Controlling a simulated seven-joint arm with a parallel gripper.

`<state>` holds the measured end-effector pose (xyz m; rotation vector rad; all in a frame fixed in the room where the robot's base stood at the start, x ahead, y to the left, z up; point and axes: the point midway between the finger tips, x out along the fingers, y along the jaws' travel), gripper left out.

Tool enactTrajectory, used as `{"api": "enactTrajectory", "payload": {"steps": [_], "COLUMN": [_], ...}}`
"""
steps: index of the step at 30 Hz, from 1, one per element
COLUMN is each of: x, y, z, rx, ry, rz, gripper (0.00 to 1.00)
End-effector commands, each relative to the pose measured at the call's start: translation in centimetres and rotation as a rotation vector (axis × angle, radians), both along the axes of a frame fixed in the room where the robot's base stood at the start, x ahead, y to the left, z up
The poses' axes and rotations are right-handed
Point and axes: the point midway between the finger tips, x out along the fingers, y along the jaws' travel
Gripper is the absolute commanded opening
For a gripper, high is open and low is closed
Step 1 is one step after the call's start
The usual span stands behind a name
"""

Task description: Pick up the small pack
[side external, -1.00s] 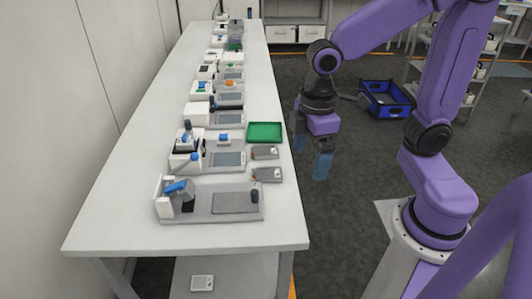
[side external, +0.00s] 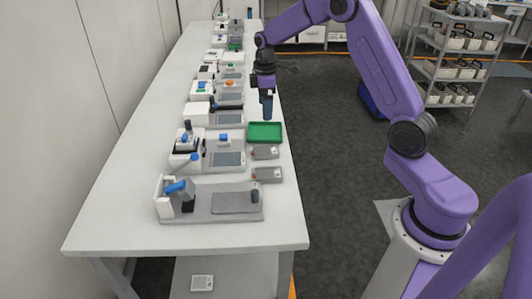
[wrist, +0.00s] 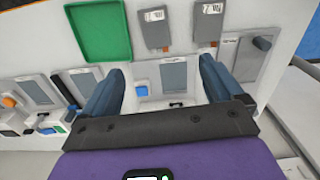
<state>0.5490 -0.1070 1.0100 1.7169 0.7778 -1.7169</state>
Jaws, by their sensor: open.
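Two small grey packs with white labels lie side by side near the table's right edge, one nearer the green tray (side external: 265,152) and one closer to the camera (side external: 268,175). Both also show at the top of the wrist view, the first (wrist: 154,28) left of the second (wrist: 207,24). I cannot tell which one is the task's small pack. My gripper (side external: 267,112) is above the table near its right edge, just behind the green tray. Its blue fingers (wrist: 161,72) are spread with nothing between them; both packs lie beyond the fingertips.
The green tray (side external: 280,132) lies beside the packs and also shows in the wrist view (wrist: 98,30). Several devices with grey screens line the table, one near the front (side external: 222,215). A similar flat item (side external: 202,283) lies below the table. The front tabletop is clear.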

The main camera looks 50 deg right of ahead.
Motion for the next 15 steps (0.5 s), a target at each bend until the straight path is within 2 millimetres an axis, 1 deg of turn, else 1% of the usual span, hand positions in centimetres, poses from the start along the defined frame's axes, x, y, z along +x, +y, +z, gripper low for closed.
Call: {"api": "enactTrajectory", "payload": {"steps": [1,5,8,15], "x": [0.2,0.2,0.1,0.1], "y": [-0.4,-0.7,-0.7,-0.7], "z": [-0.3,-1.4,-3.1,-7.6], "rx": [0.000,0.000,0.000,0.000], "ry": [0.001,0.004,0.005,0.005], "rz": [-0.003,-0.002,-0.004,-0.004], "gripper": [0.94,0.94,0.94,0.94]}}
